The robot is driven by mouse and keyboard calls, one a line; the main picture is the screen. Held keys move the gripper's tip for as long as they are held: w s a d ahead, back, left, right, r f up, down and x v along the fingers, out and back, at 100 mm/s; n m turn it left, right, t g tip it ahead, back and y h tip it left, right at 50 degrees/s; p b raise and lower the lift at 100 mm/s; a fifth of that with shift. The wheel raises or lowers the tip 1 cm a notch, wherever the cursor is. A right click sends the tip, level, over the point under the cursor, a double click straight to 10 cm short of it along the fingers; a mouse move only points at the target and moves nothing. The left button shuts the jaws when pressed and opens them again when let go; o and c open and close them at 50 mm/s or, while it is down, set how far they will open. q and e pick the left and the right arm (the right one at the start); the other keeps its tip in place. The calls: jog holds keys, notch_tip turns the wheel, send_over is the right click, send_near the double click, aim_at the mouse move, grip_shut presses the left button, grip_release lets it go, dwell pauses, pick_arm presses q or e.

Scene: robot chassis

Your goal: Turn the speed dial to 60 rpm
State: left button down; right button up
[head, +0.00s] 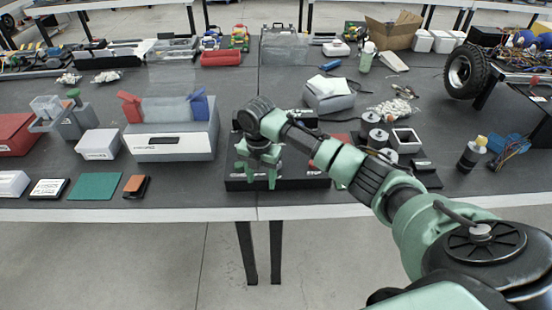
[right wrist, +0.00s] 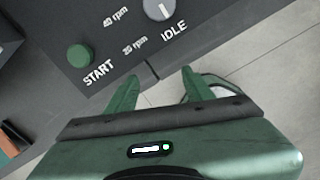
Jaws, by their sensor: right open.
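The grey speed dial (right wrist: 157,9) sits on a black panel (right wrist: 40,18), partly cut off by the top edge of the right wrist view. Its white mark seems to point toward IDLE. Labels 20 rpm and 40 rpm show beside it; no 60 rpm label is visible. A green START button (right wrist: 80,56) is to its left. My right gripper (right wrist: 160,76) is open and empty, its fingers apart from the dial. In the head view my right gripper (head: 258,175) is over the panel (head: 302,184) at the table's front edge and hides much of it. My left gripper is not in view.
A grey case (head: 172,148) with red and blue clamps stands left of the panel. A green mat (head: 95,187) and an orange-black block (head: 136,186) lie near the front edge. Spools, a white frame (head: 405,140) and a bottle (head: 471,155) are to the right.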

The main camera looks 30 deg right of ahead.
jog(key=w+d+r, duration=0.1)
jog(key=d+r, duration=0.1)
jog(key=w+d+r+n, duration=0.1)
jog(key=d+r, duration=0.2)
jog(key=w+d+r+n, duration=0.1)
jog(key=d+r, duration=0.1)
jog(key=r, duration=0.1)
jog(key=shift+w+d, duration=0.3)
jog(key=shift+d, duration=0.1)
notch_tip(320, 180, down, 8)
jog(key=shift+w+r+p, duration=0.1)
jog(key=shift+r+p, duration=0.1)
jog(key=shift+p, duration=0.45)
grip_shut()
